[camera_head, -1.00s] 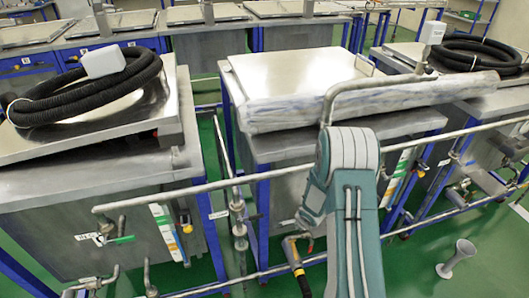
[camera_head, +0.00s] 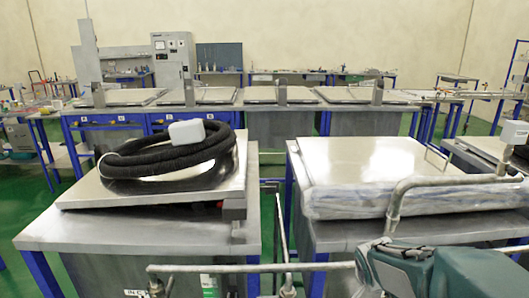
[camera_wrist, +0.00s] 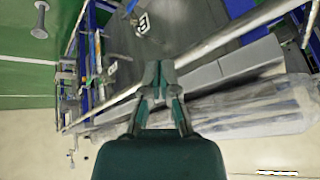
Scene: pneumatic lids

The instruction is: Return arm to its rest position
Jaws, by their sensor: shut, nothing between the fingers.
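My gripper (camera_wrist: 160,72) shows in the wrist view with its two fingers together at the tips and nothing between them. In the head view only teal and grey parts of my arm (camera_head: 445,268) show, low at the bottom right. The gripper itself cannot be made out there. In the wrist view a metal pipe (camera_wrist: 225,47) runs slantwise behind the fingers. A plastic-wrapped bundle (camera_wrist: 250,108) lies to the right of the fingers. Whether the gripper touches the pipe or the bundle cannot be told, but a gap seems to separate them.
A metal tank (camera_head: 140,228) with a lid (camera_head: 225,193) and a coiled black hose (camera_head: 175,160) stands at left. Another lidded tank (camera_head: 340,232) stands at right, with a bent pipe (camera_head: 430,182) in front. A row of tanks (camera_head: 275,122) stands behind. Green floor (camera_head: 268,172) shows between tanks.

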